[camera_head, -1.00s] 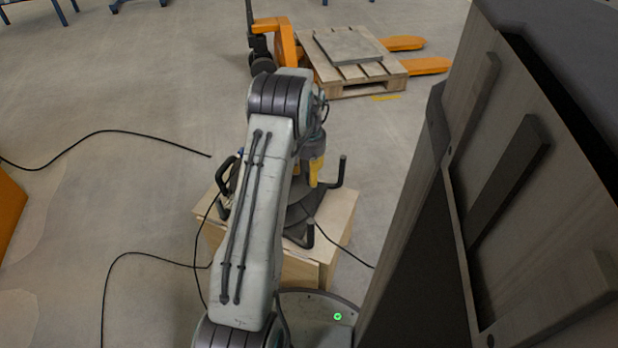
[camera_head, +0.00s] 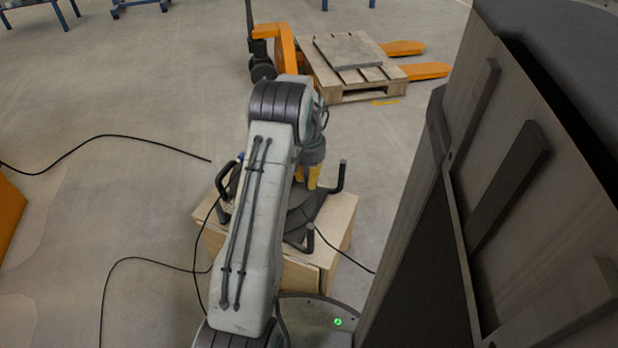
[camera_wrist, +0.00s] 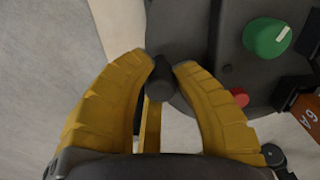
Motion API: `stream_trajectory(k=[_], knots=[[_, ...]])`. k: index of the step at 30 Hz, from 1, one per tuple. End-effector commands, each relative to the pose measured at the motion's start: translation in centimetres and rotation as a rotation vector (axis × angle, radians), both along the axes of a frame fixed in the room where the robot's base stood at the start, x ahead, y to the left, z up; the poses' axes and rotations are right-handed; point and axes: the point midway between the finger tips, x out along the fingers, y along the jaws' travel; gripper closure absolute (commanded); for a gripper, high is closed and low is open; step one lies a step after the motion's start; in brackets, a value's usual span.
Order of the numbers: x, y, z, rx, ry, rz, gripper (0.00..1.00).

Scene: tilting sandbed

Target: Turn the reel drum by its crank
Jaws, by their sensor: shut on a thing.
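The dark grey reel drum (camera_head: 305,208) sits on a light wooden box, partly hidden behind my arm in the head view. Dark upright posts stand around its edge. In the wrist view, a grey housing with a green knob and a small red button fills the upper right. My gripper (camera_wrist: 162,68) has yellow curved fingers, and their tips are closed around a short black crank handle (camera_wrist: 160,87). The yellow fingers also show in the head view (camera_head: 314,177), above the reel; the handle itself cannot be made out there.
The wooden box (camera_head: 340,222) stands on the concrete floor. Black cables (camera_head: 130,262) trail to its left. A large wood-sided unit (camera_head: 545,220) rises close on the right. A pallet (camera_head: 365,88) on an orange pallet truck stands behind. Floor at left is mostly open.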

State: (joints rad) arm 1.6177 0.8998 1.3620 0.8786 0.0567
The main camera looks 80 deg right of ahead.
Motion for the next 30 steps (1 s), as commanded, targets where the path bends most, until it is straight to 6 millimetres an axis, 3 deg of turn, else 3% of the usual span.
stream_trajectory(k=[8, 21, 30], knots=[[0.1, 0.3, 0.1, 0.004, 0.0, -0.018, 1.0], [1.8, 3.8, 0.1, 0.004, 0.0, -0.33, 1.0], [2.2, 4.5, -0.2, 0.002, 0.0, -0.415, 1.0]])
